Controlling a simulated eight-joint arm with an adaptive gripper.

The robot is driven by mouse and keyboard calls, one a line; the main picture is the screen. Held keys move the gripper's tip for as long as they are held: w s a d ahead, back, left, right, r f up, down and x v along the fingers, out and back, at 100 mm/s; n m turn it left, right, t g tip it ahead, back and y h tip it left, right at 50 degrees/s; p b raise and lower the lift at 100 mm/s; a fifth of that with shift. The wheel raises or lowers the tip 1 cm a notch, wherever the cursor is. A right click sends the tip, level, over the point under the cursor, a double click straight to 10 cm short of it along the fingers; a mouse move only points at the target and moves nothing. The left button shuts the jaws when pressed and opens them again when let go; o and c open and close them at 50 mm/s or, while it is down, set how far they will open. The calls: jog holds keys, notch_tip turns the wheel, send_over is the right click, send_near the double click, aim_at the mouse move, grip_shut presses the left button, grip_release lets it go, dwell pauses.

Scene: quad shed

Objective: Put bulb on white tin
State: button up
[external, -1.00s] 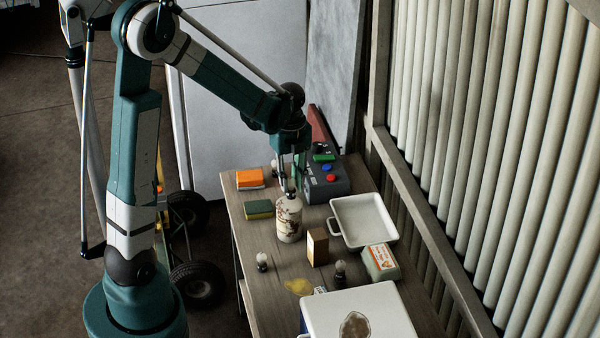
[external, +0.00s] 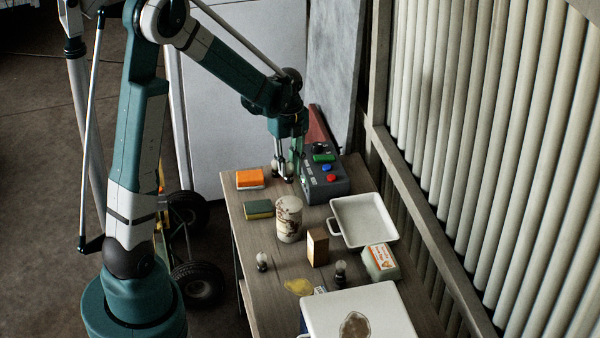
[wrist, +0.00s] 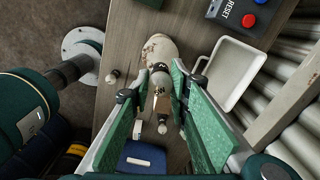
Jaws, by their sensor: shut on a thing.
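The white tin (external: 289,220) is a cream cylinder with brown blotches, upright on the table; it also shows in the wrist view (wrist: 158,47). My gripper (external: 288,178) is above the table, behind the tin, beside the control box. It is shut on a pale bulb (external: 289,168), seen between the green finger pads in the wrist view (wrist: 160,94). The bulb is apart from the tin's top. Two other bulbs stand on the table, one at the left (external: 262,261) and one nearer the middle (external: 340,271).
A control box (external: 328,186) with coloured buttons stands behind. A white dish (external: 364,220), brown box (external: 318,247) and green-grey carton (external: 381,262) are right of the tin. An orange block (external: 250,179) and green sponge (external: 258,209) lie left. A white-topped box (external: 375,310) stands in front.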

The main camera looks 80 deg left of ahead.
aim_at(288, 162)
jog(key=shift+f, duration=2.4)
jog(key=shift+f, duration=0.1)
jog(key=shift+f, duration=2)
jog(key=shift+f, duration=0.15)
jog(key=o, duration=0.9)
jog(key=shift+r, duration=6.2)
